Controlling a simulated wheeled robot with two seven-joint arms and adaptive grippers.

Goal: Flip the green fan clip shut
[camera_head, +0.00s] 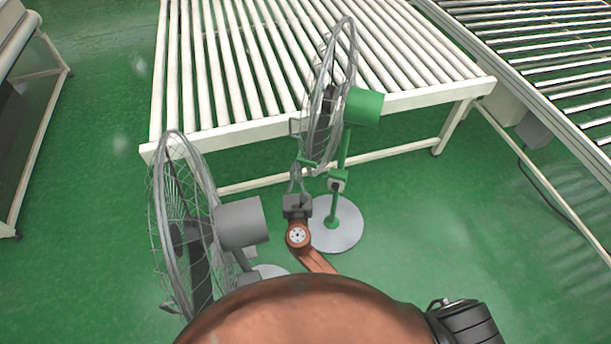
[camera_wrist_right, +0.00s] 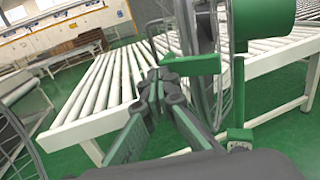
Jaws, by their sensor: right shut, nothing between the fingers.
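The green fan (camera_head: 364,106) stands upright on a grey round base (camera_head: 346,234), with its cage facing left. In the right wrist view the clip (camera_wrist_right: 192,65) is a flat green bar beside the green pole (camera_wrist_right: 238,95). My right gripper (camera_head: 296,172) is shut and empty, just left of the clip. In the wrist view its fingertips (camera_wrist_right: 158,82) are close to the clip's left end; I cannot tell whether they touch. My left gripper is not in view.
A grey fan (camera_head: 240,222) stands to the left of my right gripper. A white roller conveyor (camera_head: 225,70) runs behind the fans, and another roller conveyor (camera_head: 560,70) lies at the right. The green floor (camera_head: 450,220) is clear right of the green fan.

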